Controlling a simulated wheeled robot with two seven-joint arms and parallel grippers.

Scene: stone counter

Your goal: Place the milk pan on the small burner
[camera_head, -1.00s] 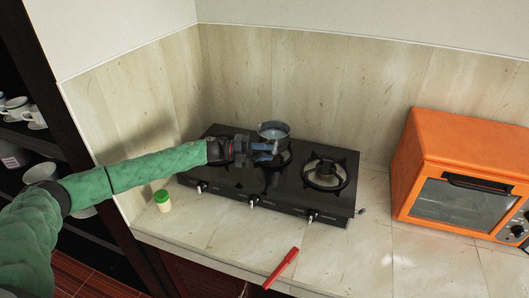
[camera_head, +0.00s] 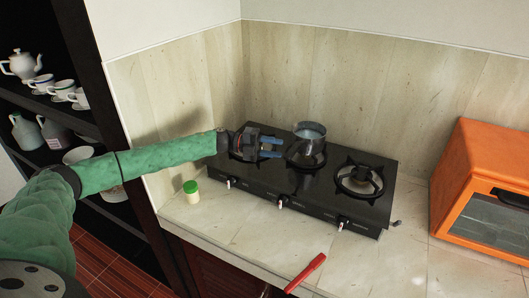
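The milk pan (camera_head: 309,145), a small metal pan, stands upright over the middle burner (camera_head: 303,165) of the black stove (camera_head: 262,178). The pan covers most of that burner. My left gripper (camera_head: 271,147) reaches in from the left above the left burner and points at the pan. Its two blue fingers are spread apart with nothing seen between them, and the tips are just left of the pan. The left burner is mostly hidden by the gripper. My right gripper is not in view.
The right burner (camera_head: 359,181) is bare. An orange oven (camera_head: 485,190) stands on the counter at right. A green-lidded jar (camera_head: 191,192) is left of the stove. A red stick-like object (camera_head: 306,273) lies at the counter's front edge. Walls close off the back and left.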

